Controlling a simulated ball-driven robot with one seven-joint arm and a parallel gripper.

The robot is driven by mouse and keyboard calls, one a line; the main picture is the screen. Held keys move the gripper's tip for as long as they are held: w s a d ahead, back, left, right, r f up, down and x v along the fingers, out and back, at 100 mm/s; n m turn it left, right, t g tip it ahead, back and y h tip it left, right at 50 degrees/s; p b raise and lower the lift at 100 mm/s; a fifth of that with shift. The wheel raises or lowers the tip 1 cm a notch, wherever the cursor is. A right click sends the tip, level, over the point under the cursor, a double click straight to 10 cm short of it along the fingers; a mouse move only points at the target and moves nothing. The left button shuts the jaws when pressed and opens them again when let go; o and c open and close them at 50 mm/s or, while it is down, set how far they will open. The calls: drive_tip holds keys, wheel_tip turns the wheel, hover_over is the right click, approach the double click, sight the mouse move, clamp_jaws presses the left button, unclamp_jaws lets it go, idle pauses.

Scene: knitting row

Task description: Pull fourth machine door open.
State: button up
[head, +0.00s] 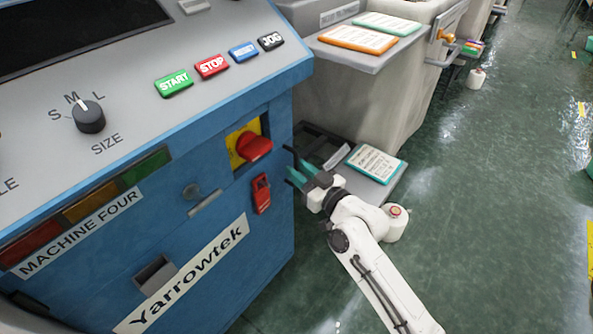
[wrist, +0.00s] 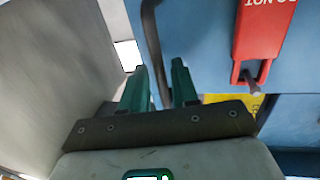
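The blue machine (head: 215,215) labelled "MACHINE FOUR" fills the left of the head view. My gripper (head: 298,174) is beside its right front edge, with teal fingers apart. In the wrist view, a dark curved bar (wrist: 151,35), which looks like a door handle, runs down the blue panel (wrist: 195,45) and passes between the fingertips (wrist: 160,80). I cannot tell whether the fingers touch it. In the head view, the bar is mostly hidden by the gripper. The door looks closed.
A red rotary switch (head: 254,147) on a yellow plate and a red tag (head: 261,193) are on the machine front. The tag also shows close by in the wrist view (wrist: 262,35). A shelf with a teal-edged card (head: 376,163) is behind my gripper. The green floor (head: 480,210) at right is clear.

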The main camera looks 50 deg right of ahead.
drive_tip(key=shift+w, duration=0.7)
clamp_jaws()
